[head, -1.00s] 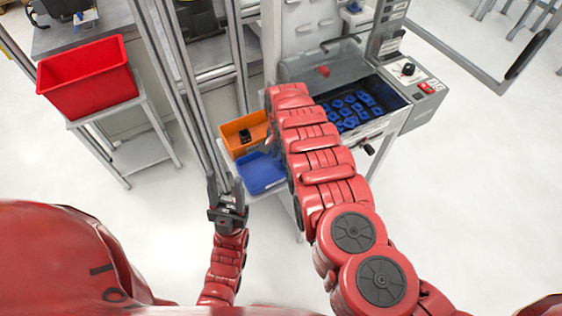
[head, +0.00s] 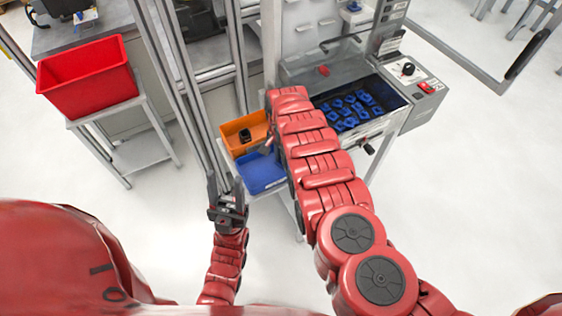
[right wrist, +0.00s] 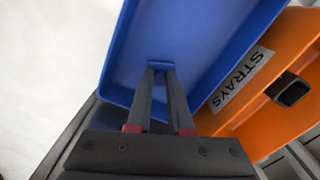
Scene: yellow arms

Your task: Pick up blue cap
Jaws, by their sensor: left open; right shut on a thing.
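In the right wrist view my right gripper (right wrist: 160,70) is shut on a small blue cap (right wrist: 159,64), pinched at the fingertips. It is over the blue bin (right wrist: 195,45), whose like colour makes the cap's outline hard to see. In the head view my right arm mostly hides this gripper, beside the blue bin (head: 258,175). Several blue caps (head: 350,108) lie in the machine's dark tray at the right. My left gripper (head: 226,186) is open and empty, left of the blue bin.
An orange bin (head: 232,129), labelled STRAYS in the right wrist view (right wrist: 270,108), adjoins the blue bin and holds a dark object (head: 245,135). A red bin (head: 88,75) stands on a side table at the left. Metal posts rise behind my left gripper. The control panel (head: 415,75) is at the right.

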